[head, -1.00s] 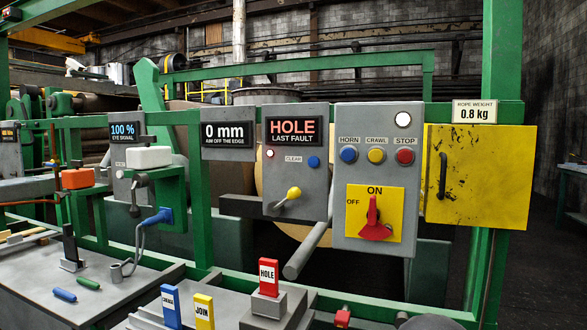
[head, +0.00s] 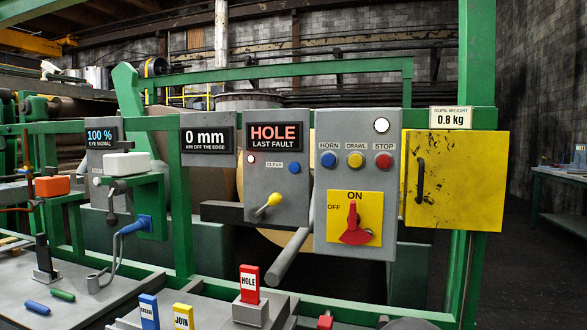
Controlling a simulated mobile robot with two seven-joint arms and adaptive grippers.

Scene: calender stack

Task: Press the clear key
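The clear key is a small blue button (head: 294,168) beside the "CLEAR" label on a grey fault panel (head: 290,205). Above it, the black display (head: 277,136) reads "HOLE LAST FAULT". A small light (head: 251,158) at the panel's left glows white with a reddish rim. A yellow-knobbed lever (head: 274,199) sits below the key. Nothing covers the key. Neither of my grippers can be made out in the head view.
Right of it, a control box (head: 325,250) carries horn, crawl and stop buttons and a red switch (head: 354,222) at ON. A yellow cabinet (head: 470,180) stands farther right. A grey bar (head: 285,262) juts out below. Upright HOLE (head: 249,283) and JOIN (head: 182,318) tags stand in front.

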